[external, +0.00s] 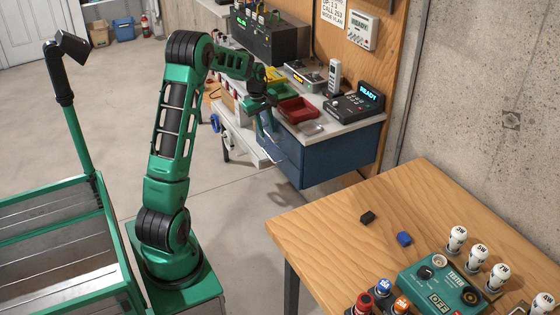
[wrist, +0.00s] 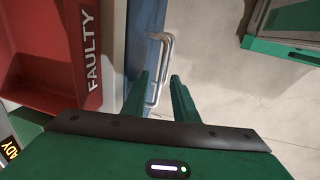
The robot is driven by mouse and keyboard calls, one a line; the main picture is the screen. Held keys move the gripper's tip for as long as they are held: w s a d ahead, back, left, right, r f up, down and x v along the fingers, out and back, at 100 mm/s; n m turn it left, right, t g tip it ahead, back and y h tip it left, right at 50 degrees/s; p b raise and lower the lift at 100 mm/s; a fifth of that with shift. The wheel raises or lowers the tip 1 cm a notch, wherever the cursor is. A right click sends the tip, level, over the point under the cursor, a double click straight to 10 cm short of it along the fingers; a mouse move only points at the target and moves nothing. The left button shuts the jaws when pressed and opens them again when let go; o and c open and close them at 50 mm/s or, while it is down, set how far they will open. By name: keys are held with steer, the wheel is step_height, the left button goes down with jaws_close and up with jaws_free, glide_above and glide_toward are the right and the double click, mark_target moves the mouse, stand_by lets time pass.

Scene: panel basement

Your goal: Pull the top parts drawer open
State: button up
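The blue drawer unit (external: 335,152) hangs under the light counter in the external view. In the wrist view the top of its blue front (wrist: 143,35) runs along the counter edge, with a metal bar handle (wrist: 168,42) standing out from it. My gripper (wrist: 160,78) points down at this handle, its two green fingers apart. The handle bar lies between the fingers; I cannot tell whether either touches it. In the external view my gripper (external: 268,122) is beside the drawer front. The drawer appears shut, though its front is mostly hidden there.
A red tray marked FAULTY (wrist: 60,92) sits on the counter close to my gripper. A wooden table (external: 330,235) with a tester stands nearer. The floor before the drawer is clear.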

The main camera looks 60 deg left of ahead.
steer(key=shift+c, duration=0.2)
jaws_close()
steer(key=shift+w+r, duration=0.1)
steer(key=shift+r, duration=0.05)
stand_by(1.1)
